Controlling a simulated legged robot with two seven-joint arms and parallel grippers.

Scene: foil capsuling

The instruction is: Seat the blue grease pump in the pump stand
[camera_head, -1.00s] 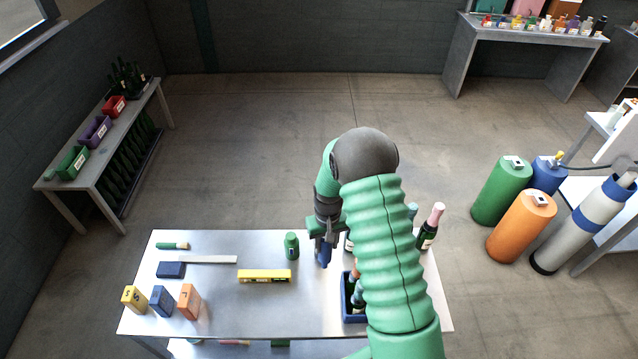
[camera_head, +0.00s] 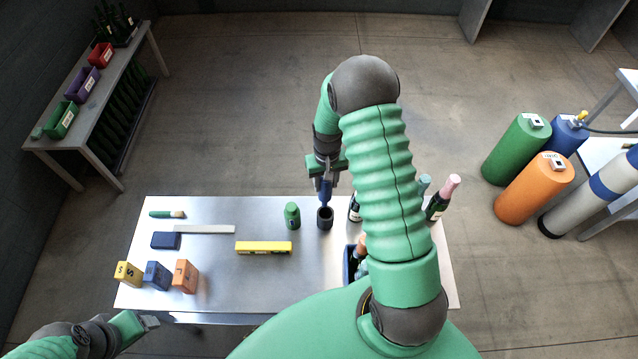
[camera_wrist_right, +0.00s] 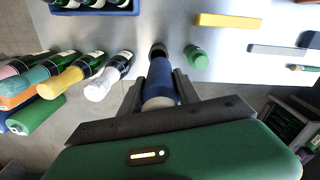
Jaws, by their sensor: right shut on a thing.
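The blue grease pump (camera_head: 325,190) is in my right gripper (camera_head: 326,178), which is shut on it. The pump hangs upright with its lower end at or just above the mouth of the dark cylindrical pump stand (camera_head: 325,218) on the table. The right wrist view shows the pump (camera_wrist_right: 160,84) between the fingers, pointing at the stand (camera_wrist_right: 158,49). I cannot tell whether its tip is inside the mouth. My left gripper (camera_head: 147,322) is at the table's front left edge, away from the stand; its fingers are too unclear to judge.
A green bottle (camera_head: 292,215) stands just left of the stand. A yellow level (camera_head: 263,247) lies in front. Bottles, including a pink-topped one (camera_head: 441,198), stand to the right. A blue crate (camera_head: 349,265) is partly hidden by my arm. Numbered blocks (camera_head: 157,275) stand front left.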

